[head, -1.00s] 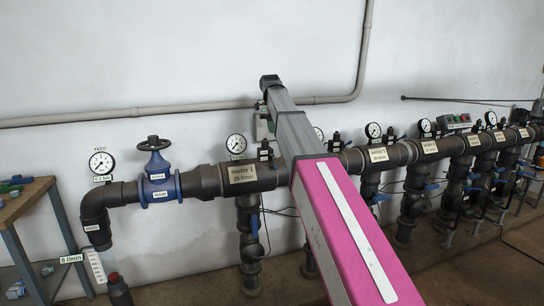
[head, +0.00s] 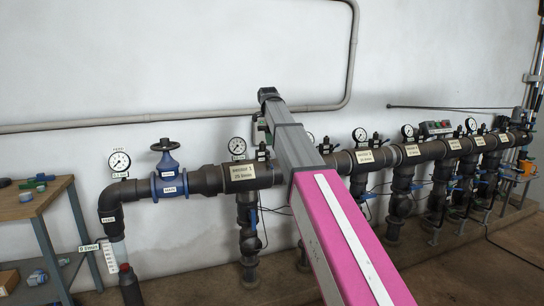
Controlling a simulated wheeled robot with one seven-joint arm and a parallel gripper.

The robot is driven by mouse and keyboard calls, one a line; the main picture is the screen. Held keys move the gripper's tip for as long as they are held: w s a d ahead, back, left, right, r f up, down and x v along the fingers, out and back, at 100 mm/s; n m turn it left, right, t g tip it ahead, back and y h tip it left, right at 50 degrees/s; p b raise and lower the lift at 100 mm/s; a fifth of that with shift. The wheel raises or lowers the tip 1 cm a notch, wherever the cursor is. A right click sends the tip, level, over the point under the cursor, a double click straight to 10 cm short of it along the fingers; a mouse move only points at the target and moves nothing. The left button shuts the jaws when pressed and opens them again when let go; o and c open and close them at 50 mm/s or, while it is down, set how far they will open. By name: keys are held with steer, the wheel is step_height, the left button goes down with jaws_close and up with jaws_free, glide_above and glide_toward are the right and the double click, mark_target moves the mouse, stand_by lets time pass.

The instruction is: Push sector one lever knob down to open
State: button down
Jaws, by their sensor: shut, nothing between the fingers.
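The sector 1 pipe section (head: 262,177) carries a cream label (head: 241,173) reading sector 1, left of my arm. Below it a dark vertical branch (head: 248,240) drops toward the floor. A small blue lever (head: 253,217) shows on this branch, seen nearly edge-on; its knob is too small to make out. My pink and grey arm reaches up across the middle of the view, just right of the sector 1 label. My gripper is not visible, so its place relative to the lever cannot be told.
A blue main valve with a handwheel (head: 165,160) stands left of sector 1. A gauge (head: 237,146) sits above the pipe. A workbench (head: 37,205) is at the far left. More branches with blue levers run to the right. My arm hides part of the manifold.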

steer(key=s+d+f+n, duration=0.2)
steer(key=f+n, duration=0.2)
steer(key=f, duration=0.5)
steer(key=s+d+f+n, duration=0.3)
steer(key=f+n, duration=0.1)
steer(key=f, duration=0.6)
steer(key=s+d+f+n, duration=0.2)
steer(key=s+f+n, duration=0.1)
steer(key=f, duration=0.6)
steer(key=shift+s+d+f+n, duration=0.25)
steer(key=shift+f+n, duration=0.1)
steer(key=shift+n, duration=0.55)
